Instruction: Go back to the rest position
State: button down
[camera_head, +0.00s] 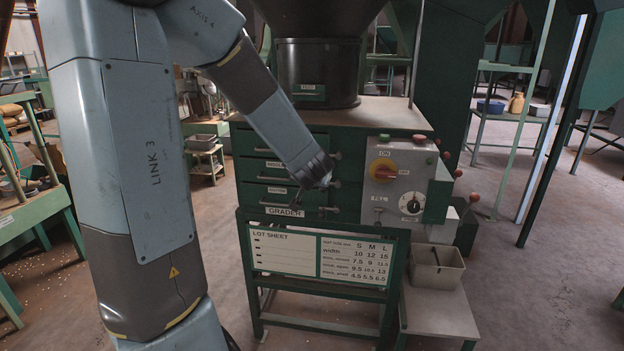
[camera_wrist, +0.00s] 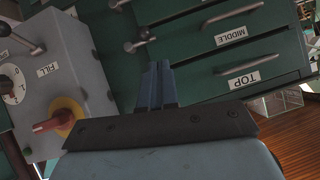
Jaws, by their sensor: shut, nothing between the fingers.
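My gripper (camera_head: 325,181) is in front of the green grader cabinet (camera_head: 245,150), close to its drawer fronts and left of the grey control panel. In the wrist view my gripper (camera_wrist: 158,68) has its dark blue fingers together with nothing between them. Beyond them are the drawers labelled TOP (camera_wrist: 270,84) and MIDDLE (camera_wrist: 205,50), with bar handles, seen upside down. A ball-ended lever (camera_wrist: 140,40) shows just past the fingertips; I cannot tell whether they touch. In the head view my arm comes down from the upper left and hides part of the drawers.
The control panel (camera_head: 388,213) carries a red and yellow switch (camera_head: 383,170) and a dial (camera_head: 411,203). A lot sheet board (camera_head: 285,247) hangs below the drawers. A grey bin (camera_head: 436,267) stands on a low stand at the right. Floor (camera_head: 545,290) is open further right.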

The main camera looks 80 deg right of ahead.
dwell(0.6)
jog(key=w+a+r+n+t+y, duration=0.15)
jog(key=w+a+t, duration=0.25)
jog(key=w, duration=0.6)
jog(key=w+a+r+n+t+y, duration=0.1)
jog(key=w+a+n+t+y, duration=0.25)
jog(key=w, duration=0.75)
jog(key=w+a+r+n+t+y, duration=0.1)
jog(key=w+a+r+n+y, duration=0.15)
jog(key=w+a, duration=0.45)
jog(key=w+a+r+n+t+y, duration=0.1)
jog(key=w+a+r+n+y, duration=0.3)
jog(key=a, duration=0.6)
jog(key=w+a+n+g+y, duration=0.2)
jog(key=a+n+g+y, duration=0.15)
jog(key=a, duration=1.55)
jog(key=s+a+r+n+g+h, duration=0.2)
jog(key=s+a+n+h, duration=0.1)
jog(key=s+a, duration=0.6)
jog(key=shift+a+r+g+h, duration=0.3)
jog(key=shift+a+h, duration=0.1)
jog(key=shift+a, duration=0.65)
